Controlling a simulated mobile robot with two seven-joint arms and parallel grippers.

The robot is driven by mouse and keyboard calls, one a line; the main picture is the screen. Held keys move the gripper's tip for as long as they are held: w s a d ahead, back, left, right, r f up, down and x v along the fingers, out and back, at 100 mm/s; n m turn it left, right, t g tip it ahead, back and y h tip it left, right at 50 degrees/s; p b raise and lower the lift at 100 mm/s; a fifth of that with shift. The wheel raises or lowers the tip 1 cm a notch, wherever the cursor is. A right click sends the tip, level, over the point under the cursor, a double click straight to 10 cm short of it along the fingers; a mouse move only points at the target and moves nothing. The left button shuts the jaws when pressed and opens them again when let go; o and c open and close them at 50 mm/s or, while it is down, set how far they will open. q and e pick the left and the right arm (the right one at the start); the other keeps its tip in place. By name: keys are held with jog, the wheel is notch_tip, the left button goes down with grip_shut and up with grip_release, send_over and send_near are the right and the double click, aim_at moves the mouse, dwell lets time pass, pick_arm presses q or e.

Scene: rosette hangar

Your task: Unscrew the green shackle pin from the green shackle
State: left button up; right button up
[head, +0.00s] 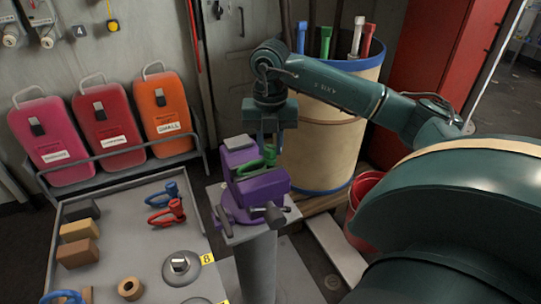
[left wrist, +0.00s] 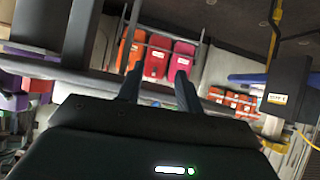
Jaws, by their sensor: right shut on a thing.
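The green shackle (head: 250,167) is held upright in the jaws of a purple vise (head: 262,187) on a grey pedestal. The green shackle pin (head: 270,154) shows at the shackle's right side, just below my right gripper (head: 270,145). My right gripper points down from above and is shut on the pin; its fingers hide part of it. How far the pin is threaded cannot be seen. My left gripper (left wrist: 158,88) shows only in the left wrist view, its fingers apart with nothing between them, away from the vise.
A grey table (head: 135,208) left of the vise holds a blue shackle (head: 166,194), a red shackle (head: 168,213) and several blocks. A tan barrel (head: 322,150) with coloured tubes stands behind the vise. Pink, red and orange cases (head: 163,113) stand at the back left.

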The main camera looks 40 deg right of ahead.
grip_shut()
jog(key=n, duration=0.6)
jog(key=shift+b, duration=0.4)
jog(key=n, duration=0.3)
jog(key=shift+f+n, duration=0.1)
jog(key=shift+n, duration=0.2)
jog(key=n, duration=0.4)
jog(key=shift+b, duration=0.4)
jog(key=n, duration=0.5)
jog(key=shift+a+n+b, duration=0.1)
jog(key=shift+n+b, duration=0.2)
jog(key=shift+n, duration=0.1)
jog(key=shift+r, duration=0.3)
